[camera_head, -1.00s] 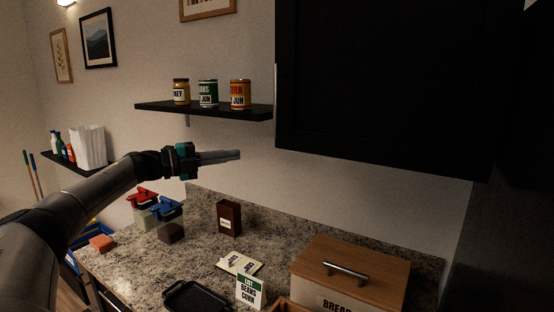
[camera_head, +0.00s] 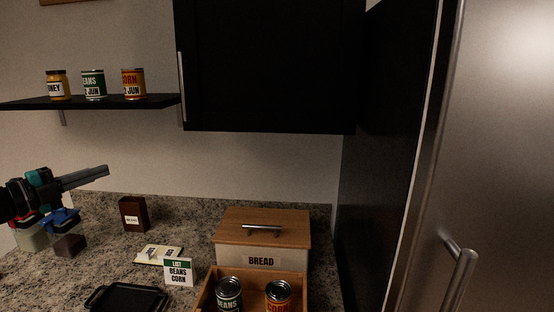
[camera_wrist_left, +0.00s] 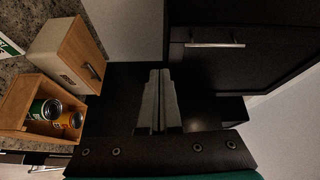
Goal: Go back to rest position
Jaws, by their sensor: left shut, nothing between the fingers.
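My left gripper (camera_head: 84,178) is at the left edge of the head view, in the air above the counter and below the wall shelf. Its fingers are together and nothing is between them. In the left wrist view the two grey fingers (camera_wrist_left: 157,101) lie side by side, with the dark cabinet and bread box beyond, apart from them. My right gripper is in neither view.
The counter (camera_head: 215,212) holds a bread box (camera_head: 230,254), a wooden crate (camera_head: 252,285) with a beans can (camera_head: 228,292) and a corn can (camera_head: 278,294), a list card (camera_head: 179,273) and a black tray (camera_head: 126,298). A shelf (camera_head: 150,101) with jars, a black cabinet (camera_head: 265,65) and a fridge (camera_head: 490,150) surround it.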

